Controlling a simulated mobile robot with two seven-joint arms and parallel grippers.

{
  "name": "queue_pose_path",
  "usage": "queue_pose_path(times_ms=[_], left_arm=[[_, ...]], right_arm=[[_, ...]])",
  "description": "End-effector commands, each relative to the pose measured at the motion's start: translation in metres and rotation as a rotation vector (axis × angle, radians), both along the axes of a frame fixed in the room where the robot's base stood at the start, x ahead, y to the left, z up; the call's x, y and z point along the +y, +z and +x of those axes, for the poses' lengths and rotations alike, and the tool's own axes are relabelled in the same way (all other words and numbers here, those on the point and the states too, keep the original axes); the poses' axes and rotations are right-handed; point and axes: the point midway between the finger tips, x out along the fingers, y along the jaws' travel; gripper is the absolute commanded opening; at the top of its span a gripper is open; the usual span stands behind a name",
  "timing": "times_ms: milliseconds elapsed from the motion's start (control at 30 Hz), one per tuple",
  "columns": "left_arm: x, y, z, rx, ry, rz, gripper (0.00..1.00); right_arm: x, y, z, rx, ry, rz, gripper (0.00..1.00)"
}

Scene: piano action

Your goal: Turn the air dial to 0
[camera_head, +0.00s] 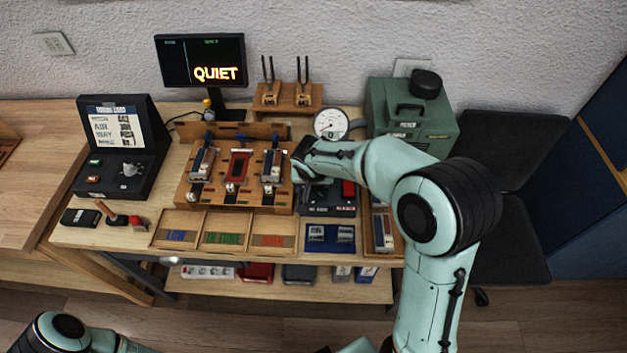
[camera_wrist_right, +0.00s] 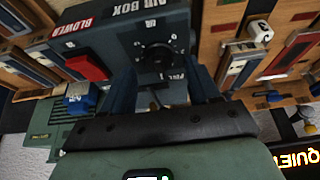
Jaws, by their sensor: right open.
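The air box (camera_wrist_right: 122,32) is a dark box with white lettering, upside down in the right wrist view. Its black air dial (camera_wrist_right: 157,58) sits on the face amid small white marks; its setting is too small to read. My right gripper (camera_wrist_right: 160,85) is open, with its dark fingers on either side of the dial; I cannot tell whether they touch it. In the head view my right gripper (camera_head: 303,172) is over the air box (camera_head: 328,205), and my arm hides the dial. My left gripper is out of view; only part of my left arm shows at bottom left.
A red blower switch (camera_wrist_right: 88,66) is beside the dial. A round gauge (camera_head: 331,123) stands behind the box, left of a green machine (camera_head: 420,130). A wooden rack with key pieces (camera_head: 237,170) is to the left. The screen (camera_head: 200,62) reads QUIET.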

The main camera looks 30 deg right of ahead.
Motion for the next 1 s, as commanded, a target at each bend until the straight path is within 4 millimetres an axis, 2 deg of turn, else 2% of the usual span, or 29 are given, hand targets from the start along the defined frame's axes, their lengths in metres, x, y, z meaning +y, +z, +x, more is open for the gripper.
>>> queue_pose_path(times_ms=[167, 433, 600, 1000], left_arm=[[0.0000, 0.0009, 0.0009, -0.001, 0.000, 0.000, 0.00], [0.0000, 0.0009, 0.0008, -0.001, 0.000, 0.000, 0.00], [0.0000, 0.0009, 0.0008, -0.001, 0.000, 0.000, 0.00], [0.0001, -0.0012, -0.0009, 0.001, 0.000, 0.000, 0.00]], right_arm=[[-0.0027, -0.0100, 0.0036, 0.000, 0.000, -0.001, 0.61], [-0.0026, -0.0107, 0.0039, 0.000, 0.000, 0.000, 0.61], [-0.0025, -0.0105, 0.0039, -0.001, 0.000, 0.000, 0.06], [-0.0034, -0.0109, 0.0033, -0.001, 0.053, 0.002, 0.06]])
